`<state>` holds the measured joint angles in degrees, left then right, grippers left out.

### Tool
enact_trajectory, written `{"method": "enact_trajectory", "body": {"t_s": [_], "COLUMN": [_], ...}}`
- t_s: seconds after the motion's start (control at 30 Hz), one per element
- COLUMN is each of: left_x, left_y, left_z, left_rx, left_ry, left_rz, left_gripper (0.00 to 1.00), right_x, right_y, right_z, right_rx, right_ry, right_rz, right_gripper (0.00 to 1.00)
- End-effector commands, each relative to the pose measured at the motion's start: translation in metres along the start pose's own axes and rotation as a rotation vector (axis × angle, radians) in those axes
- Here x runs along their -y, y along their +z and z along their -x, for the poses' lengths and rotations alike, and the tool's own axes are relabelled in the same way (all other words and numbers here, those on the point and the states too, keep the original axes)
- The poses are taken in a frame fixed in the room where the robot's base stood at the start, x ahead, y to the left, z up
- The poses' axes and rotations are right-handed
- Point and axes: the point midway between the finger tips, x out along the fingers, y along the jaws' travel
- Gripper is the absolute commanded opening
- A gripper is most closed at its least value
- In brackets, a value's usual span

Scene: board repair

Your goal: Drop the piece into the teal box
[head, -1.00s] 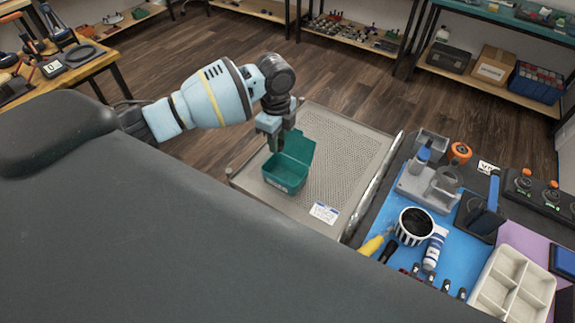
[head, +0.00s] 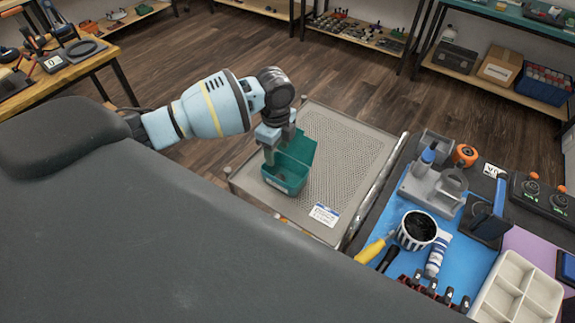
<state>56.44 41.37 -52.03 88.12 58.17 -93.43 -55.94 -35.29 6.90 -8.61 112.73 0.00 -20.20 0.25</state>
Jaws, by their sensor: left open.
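The teal box (head: 288,186) stands on a perforated grey tray-like surface, with its lid raised at the back. My left gripper (head: 271,158) points down over the left part of the box, its fingertips at or just inside the opening. It is open. No piece can be made out between the fingers or in the box; the fingers and the box wall hide much of the inside. My right gripper is not in view.
The grey perforated surface (head: 347,160) is clear to the right of the box. On the right, a blue mat (head: 385,233) holds a striped cup (head: 416,231), a tube and a yellow-handled tool. A white divided tray (head: 517,290) lies at the lower right.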

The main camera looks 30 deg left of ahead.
Motion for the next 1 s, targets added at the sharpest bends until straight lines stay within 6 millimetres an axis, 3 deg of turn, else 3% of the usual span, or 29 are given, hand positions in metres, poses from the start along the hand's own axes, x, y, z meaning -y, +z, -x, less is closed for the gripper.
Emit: {"method": "enact_trajectory", "body": {"t_s": [0.27,0.7,1.0], "left_x": [0.001,0.001,0.000], "left_y": [0.000,0.000,0.000], "left_z": [0.009,0.071,0.078], "left_rx": [-0.001,0.000,0.000], "left_ry": [-0.002,-0.003,0.001], "left_rz": [0.000,0.000,0.000], "left_gripper": [0.54,0.54,0.54], "right_x": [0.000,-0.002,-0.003], "right_y": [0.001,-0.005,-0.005], "right_z": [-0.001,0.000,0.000], "right_rx": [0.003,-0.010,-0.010], "right_ry": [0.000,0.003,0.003], "right_rz": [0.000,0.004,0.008], "right_gripper": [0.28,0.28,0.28]}}
